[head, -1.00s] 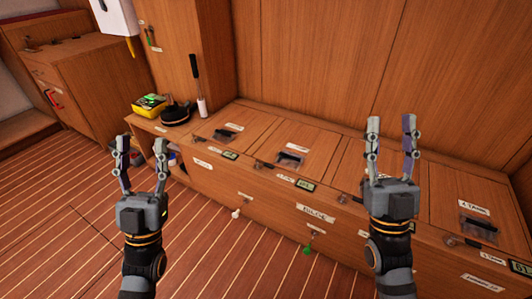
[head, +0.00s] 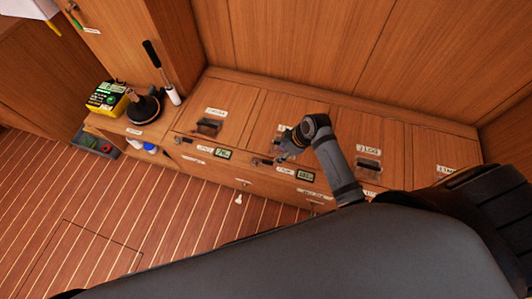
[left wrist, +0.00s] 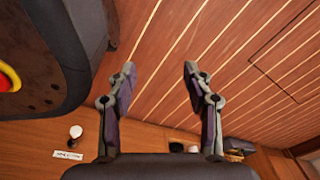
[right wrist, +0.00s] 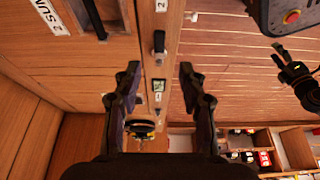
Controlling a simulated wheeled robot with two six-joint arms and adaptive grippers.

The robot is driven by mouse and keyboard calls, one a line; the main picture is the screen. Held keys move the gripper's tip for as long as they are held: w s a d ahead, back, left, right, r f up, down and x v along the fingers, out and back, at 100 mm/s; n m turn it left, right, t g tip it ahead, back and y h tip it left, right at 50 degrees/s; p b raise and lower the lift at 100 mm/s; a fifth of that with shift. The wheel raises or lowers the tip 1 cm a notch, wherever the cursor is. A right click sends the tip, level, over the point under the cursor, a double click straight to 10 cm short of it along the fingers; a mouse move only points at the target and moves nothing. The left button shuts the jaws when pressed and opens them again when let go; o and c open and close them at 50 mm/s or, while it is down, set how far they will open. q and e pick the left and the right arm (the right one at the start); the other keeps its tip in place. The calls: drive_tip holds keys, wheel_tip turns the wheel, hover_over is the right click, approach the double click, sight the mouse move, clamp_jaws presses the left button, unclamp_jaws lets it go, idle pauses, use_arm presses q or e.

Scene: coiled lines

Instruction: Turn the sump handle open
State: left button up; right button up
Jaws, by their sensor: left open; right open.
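In the right wrist view a label reading 2 SUMP (right wrist: 48,15) lies on a locker lid, beside a dark lid pull (right wrist: 95,18). A dark handle (right wrist: 159,42) sticks out at the locker's front edge, just beyond the fingertips and between them in the picture. I cannot tell for sure that it is the sump handle. My right gripper (right wrist: 158,72) is open and empty; in the head view it reaches down over the locker's front edge (head: 283,154) and hides part of the second lid. My left gripper (left wrist: 158,68) is open and empty above the plank floor.
The locker row (head: 415,145) runs along the wall with labelled lids and small displays (head: 223,154). A yellow box (head: 107,97), a black round item (head: 145,106) and a white-based lever (head: 173,95) stand at its left end. The striped floor (head: 75,205) is free at left.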

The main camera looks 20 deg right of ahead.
sight(269, 162)
drive_tip(key=b+x, duration=0.2)
drive_tip(key=x, duration=0.6)
drive_tip(key=shift+w+a+f, duration=0.1)
drive_tip(key=shift+w+f, duration=0.05)
drive_tip(key=shift+f, duration=0.1)
drive_tip(key=shift+w+a+f+b, duration=0.15)
drive_tip(key=shift+a+f+b, duration=0.1)
drive_tip(key=shift+f+b, duration=0.25)
use_arm(q)
drive_tip(key=w, duration=0.2)
drive_tip(key=w+r, duration=0.1)
drive_tip(key=w, duration=0.2)
drive_tip(key=shift+d, duration=0.15)
use_arm(e)
clamp_jaws()
